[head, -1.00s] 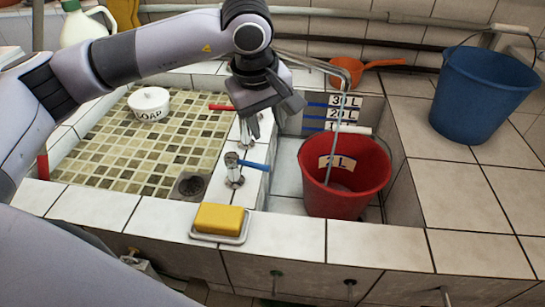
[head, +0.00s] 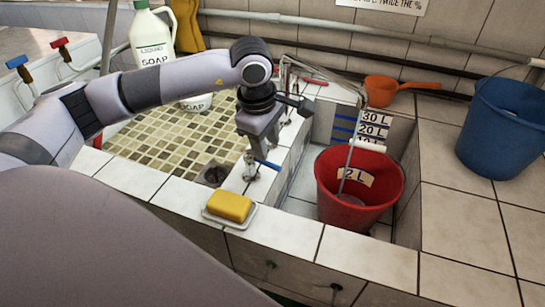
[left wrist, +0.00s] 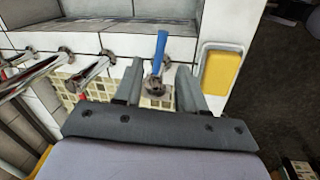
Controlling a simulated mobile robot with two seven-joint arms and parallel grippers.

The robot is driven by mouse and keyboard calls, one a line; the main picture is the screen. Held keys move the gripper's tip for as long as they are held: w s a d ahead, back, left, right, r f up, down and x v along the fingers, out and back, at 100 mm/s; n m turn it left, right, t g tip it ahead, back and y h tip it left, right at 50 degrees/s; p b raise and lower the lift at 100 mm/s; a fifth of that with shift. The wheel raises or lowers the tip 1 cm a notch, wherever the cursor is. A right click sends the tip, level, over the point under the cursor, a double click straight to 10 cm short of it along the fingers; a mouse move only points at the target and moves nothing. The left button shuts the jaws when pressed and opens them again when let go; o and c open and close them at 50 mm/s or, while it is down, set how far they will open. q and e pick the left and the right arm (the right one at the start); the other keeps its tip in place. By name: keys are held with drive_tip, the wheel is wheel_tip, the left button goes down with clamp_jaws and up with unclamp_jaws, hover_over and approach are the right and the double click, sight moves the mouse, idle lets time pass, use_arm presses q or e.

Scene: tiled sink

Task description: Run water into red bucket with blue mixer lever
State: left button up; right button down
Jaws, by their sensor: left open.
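The red bucket (head: 338,200), marked "2 L", stands upright in the right basin. The blue mixer lever (head: 268,165) sits on a metal valve on the ledge between the basins, pointing right toward the bucket. My left gripper (head: 263,148) is open just above that valve. In the left wrist view, the blue lever (left wrist: 161,48) points away, with its valve base showing between the two fingers of my left gripper (left wrist: 158,92). My right gripper is out of view.
A yellow sponge (head: 229,206) on a white dish lies on the front ledge. A blue bucket (head: 500,130) stands on the right counter, with an orange scoop (head: 385,88) behind the basin. A soap bottle (head: 151,35) stands at the back left.

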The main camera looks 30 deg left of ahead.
sight(270, 163)
use_arm(q)
drive_tip(key=f, duration=0.2)
drive_tip(key=w+f, duration=0.1)
drive_tip(key=f, duration=0.2)
drive_tip(key=shift+f+p, duration=0.35)
clamp_jaws()
